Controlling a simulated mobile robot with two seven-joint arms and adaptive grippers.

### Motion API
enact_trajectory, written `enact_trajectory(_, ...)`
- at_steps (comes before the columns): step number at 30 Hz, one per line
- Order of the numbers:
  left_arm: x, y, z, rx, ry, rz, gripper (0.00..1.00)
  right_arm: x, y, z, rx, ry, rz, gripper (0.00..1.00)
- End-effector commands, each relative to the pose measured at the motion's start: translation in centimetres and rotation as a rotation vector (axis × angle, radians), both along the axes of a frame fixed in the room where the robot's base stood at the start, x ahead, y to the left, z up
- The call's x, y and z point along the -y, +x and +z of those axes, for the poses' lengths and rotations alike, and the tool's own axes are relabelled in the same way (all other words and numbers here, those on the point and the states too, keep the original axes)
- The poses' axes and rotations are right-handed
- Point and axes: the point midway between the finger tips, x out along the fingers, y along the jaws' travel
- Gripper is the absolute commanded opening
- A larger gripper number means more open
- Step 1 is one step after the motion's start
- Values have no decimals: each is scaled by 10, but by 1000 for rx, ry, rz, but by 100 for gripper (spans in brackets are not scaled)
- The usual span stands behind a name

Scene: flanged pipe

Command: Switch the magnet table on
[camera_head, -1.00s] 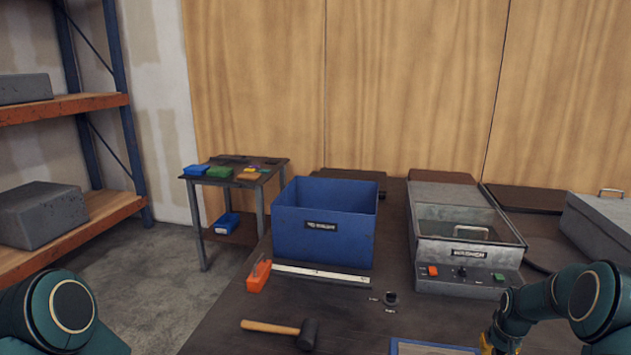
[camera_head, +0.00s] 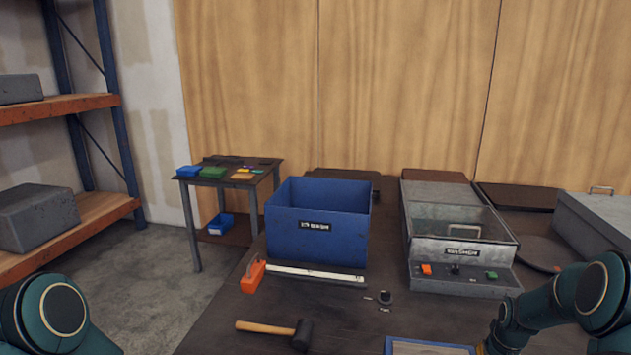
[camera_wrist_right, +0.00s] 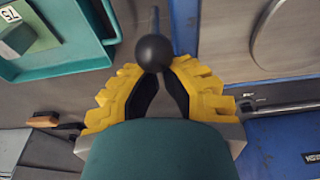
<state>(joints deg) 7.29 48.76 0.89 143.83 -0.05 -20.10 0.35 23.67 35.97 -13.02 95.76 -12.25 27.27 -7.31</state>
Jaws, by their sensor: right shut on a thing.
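In the right wrist view a black ball knob (camera_wrist_right: 154,52) sits on the end of a thin bluish lever rod (camera_wrist_right: 156,18). My right gripper (camera_wrist_right: 158,68), with yellow fingers, is shut on this knob. Beside it is a grey, blue-edged surface (camera_wrist_right: 222,45), which looks like the magnet table, with a round metal plate (camera_wrist_right: 290,35) on it. In the head view a blue-edged frame (camera_head: 430,340) shows at the bottom edge, mostly cut off. The right gripper's fingers are out of the head view. On the left only my arm shows.
On the bench are a blue bin (camera_head: 318,225), a mallet (camera_head: 300,333), an orange tool (camera_head: 253,277) and a washer unit (camera_head: 462,280) with buttons. A teal tray (camera_wrist_right: 70,65) lies near the right gripper. A small side table (camera_head: 225,178) stands at the back left.

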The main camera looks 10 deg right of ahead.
Motion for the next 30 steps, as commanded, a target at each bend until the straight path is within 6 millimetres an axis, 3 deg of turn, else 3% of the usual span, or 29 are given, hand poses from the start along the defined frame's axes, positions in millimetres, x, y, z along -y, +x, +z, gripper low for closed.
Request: enact_trajectory(30,0,0,0,0,0,0,55,-11,-35,0,1,0,0,0)
